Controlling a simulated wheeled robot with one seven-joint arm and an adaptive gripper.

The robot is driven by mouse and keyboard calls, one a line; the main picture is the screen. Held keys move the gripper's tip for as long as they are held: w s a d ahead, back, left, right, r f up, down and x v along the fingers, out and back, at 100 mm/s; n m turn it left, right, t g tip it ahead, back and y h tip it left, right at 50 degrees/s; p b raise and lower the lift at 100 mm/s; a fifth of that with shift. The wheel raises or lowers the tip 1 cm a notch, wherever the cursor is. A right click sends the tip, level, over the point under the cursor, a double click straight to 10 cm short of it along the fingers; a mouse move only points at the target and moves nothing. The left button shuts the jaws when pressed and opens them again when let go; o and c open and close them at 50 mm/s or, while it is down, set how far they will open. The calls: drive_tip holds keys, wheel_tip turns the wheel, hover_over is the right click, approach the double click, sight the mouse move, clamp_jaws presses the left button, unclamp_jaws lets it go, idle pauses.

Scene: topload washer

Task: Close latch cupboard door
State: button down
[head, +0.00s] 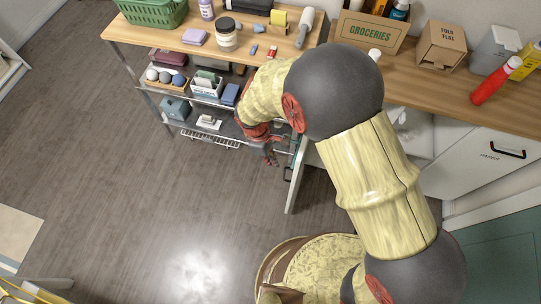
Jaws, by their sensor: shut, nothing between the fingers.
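The cupboard door (296,184) is a white panel under the counter. It stands open, swung out into the room, and I see it almost edge-on. Its dark handle (288,174) shows on the left face. My gripper (271,158) is red and grey, shut and empty. It is just left of the door, near the handle, and I cannot tell whether it touches the door. My arm hides much of the cupboard opening and part of the door's top.
A metal shelf unit (150,92) with bins and boxes stands left of the door, close to my gripper. The wooden counter (440,92) holds a groceries box (368,32) and a red bottle (495,82). The floor (130,180) at left is clear.

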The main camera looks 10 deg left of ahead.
drive_tip(key=d, duration=0.1)
drive_tip(key=d+f+b, duration=0.1)
drive_tip(key=d, duration=0.1)
drive_tip(key=d+f+b, duration=0.1)
drive_tip(key=shift+s+d+f, duration=0.15)
drive_tip(key=shift+s+d, duration=0.1)
drive_tip(key=shift+d, duration=0.05)
